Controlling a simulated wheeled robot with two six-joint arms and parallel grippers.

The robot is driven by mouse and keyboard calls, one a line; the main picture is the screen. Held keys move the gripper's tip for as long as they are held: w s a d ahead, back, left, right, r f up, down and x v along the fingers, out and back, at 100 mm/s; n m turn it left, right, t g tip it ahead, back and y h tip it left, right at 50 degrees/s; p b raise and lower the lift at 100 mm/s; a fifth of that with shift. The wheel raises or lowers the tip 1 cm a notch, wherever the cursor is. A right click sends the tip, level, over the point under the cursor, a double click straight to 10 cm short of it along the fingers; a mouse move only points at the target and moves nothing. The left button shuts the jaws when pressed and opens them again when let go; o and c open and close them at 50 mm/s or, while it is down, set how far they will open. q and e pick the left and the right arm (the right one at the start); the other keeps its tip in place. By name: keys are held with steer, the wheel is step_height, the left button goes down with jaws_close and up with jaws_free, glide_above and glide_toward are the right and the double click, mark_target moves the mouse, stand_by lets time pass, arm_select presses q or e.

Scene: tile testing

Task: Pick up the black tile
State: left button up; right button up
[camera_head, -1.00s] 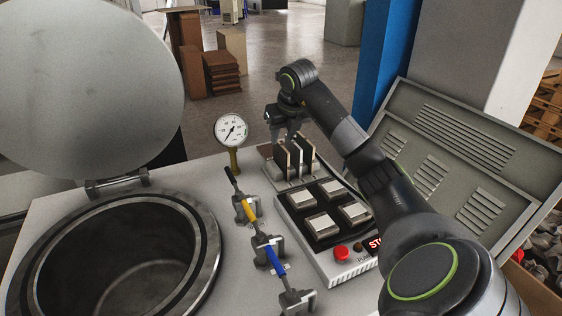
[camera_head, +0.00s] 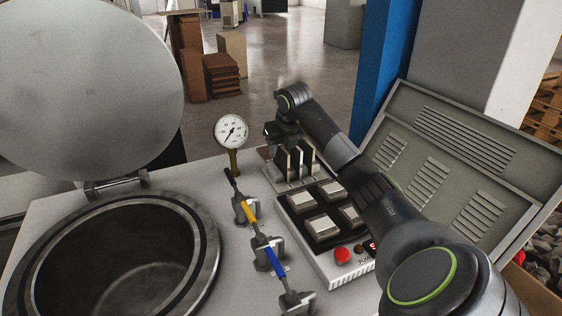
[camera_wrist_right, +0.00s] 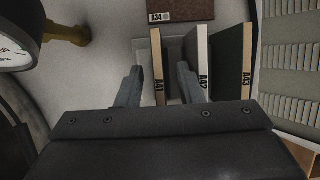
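A small rack (camera_head: 270,173) at the back of the bench holds upright tiles. In the right wrist view, tile A41 (camera_wrist_right: 157,68) has a tan front edge with a dark face beside it. Tile A42 (camera_wrist_right: 203,65) has a light grey edge. Tile A43 (camera_wrist_right: 228,65) at the right shows a broad black face and a tan edge. My right gripper (camera_head: 279,138) is over the left part of the rack. In its wrist view the open right gripper (camera_wrist_right: 160,67) has one finger on each side of A41, with gaps visible. My left gripper is not in view.
A brown tile A34 (camera_wrist_right: 180,10) lies behind the rack. A pressure gauge (camera_head: 231,132) stands close left of my right gripper. A button panel (camera_head: 325,225), several levers (camera_head: 250,210) and an open round chamber (camera_head: 205,255) occupy the bench. A louvred panel (camera_head: 460,150) stands right.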

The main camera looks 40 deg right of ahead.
steer(key=shift+f, duration=0.25)
stand_by(0.3)
jaws_close()
